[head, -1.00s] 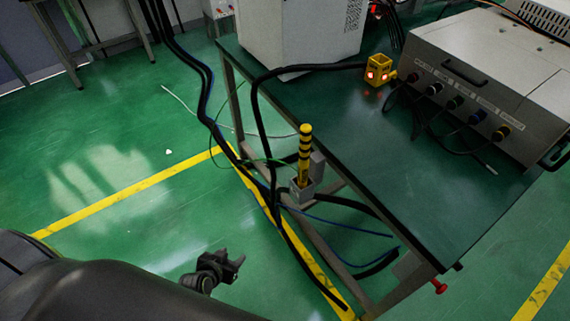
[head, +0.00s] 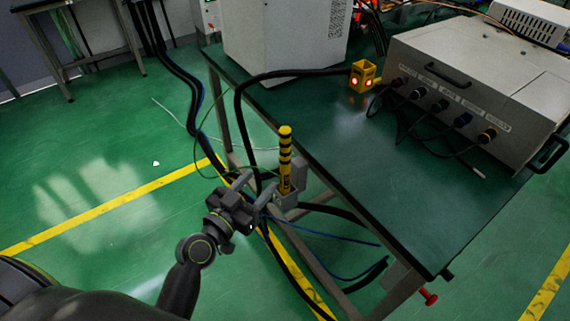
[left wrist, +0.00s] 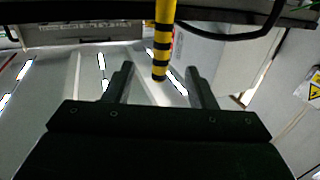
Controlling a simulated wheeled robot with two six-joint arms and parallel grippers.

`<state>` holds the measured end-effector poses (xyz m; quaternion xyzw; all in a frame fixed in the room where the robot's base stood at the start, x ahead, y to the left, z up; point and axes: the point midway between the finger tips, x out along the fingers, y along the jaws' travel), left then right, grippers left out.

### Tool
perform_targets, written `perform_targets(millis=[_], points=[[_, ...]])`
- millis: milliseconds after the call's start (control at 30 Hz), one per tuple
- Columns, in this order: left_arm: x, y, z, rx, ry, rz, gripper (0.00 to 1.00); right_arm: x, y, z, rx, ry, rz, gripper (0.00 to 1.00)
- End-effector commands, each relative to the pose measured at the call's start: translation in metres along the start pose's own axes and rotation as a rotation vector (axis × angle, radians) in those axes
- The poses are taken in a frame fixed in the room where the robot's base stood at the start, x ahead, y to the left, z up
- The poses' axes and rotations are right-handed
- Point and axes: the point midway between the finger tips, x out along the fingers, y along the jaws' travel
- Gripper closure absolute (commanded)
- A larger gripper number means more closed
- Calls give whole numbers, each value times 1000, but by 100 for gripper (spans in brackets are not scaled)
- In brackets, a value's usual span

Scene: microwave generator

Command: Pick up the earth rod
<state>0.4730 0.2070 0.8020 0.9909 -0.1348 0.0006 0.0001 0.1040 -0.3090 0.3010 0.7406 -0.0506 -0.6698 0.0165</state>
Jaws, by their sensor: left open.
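The earth rod (head: 286,160) is yellow with black bands. It stands upright in a grey holder (head: 287,199) at the left edge of the green-topped table. In the left wrist view the rod (left wrist: 163,42) appears ahead of the fingers, around the middle of the gap between them. My left gripper (head: 256,189) is open and empty, just left of the rod in the head view, with its fingers pointing toward it. The left wrist view shows both fingers (left wrist: 160,85) spread apart. I cannot tell whether a finger touches the rod or holder. My right gripper is not in view.
The table (head: 375,215) carries a white cabinet (head: 280,40), a yellow box with red lights (head: 362,76) and a grey control unit (head: 465,85) with cables. Black cables (head: 190,85) hang beside the rod. A red knob (head: 428,297) sticks out at the table's lower corner.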

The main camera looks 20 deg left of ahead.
Motion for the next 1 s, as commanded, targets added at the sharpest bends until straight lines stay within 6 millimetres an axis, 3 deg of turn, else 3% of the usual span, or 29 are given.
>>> perform_targets(millis=[100, 300, 567, 1000], points=[[26, 0, -4, -1, 1, 0, 49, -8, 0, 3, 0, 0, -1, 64], [60, 0, -2, 0, 0, 0, 49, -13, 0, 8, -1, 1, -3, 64], [77, 0, -1, -1, -1, 0, 49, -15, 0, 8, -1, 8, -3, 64], [124, -4, -3, -1, -2, -1, 49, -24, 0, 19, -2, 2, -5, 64]])
